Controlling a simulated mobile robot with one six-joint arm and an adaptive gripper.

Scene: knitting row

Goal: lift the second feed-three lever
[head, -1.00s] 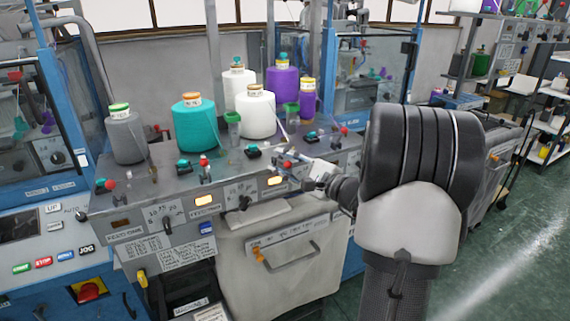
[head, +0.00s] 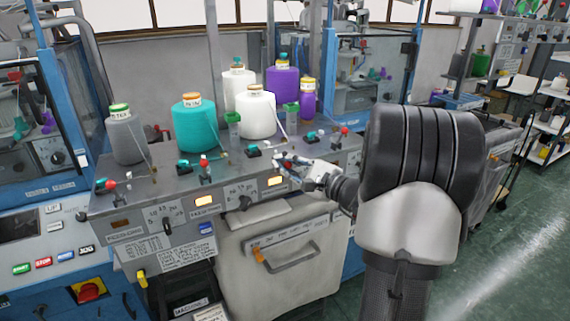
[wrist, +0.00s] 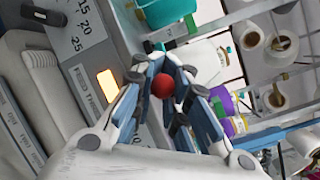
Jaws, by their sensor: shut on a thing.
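A row of small red-knobbed levers stands on the grey machine panel. One knob (head: 111,185) is at the far left, one (head: 204,162) is left of centre, and one (head: 345,131) is at the right, behind my gripper. My gripper (head: 284,160) is at the lever between the last two, above the right lit orange display. In the wrist view my gripper (wrist: 172,78) is shut on a red lever knob (wrist: 163,86), which sits between its fingers. The fingers hide that lever in the head view, and its stem is hidden in the wrist view.
Yarn cones stand behind the levers, including a teal cone (head: 200,125) and a white cone (head: 256,115). Black-based teal knobs (head: 253,151) sit beside the levers. A cream bin (head: 285,260) is below the panel. Open floor (head: 500,240) lies at right.

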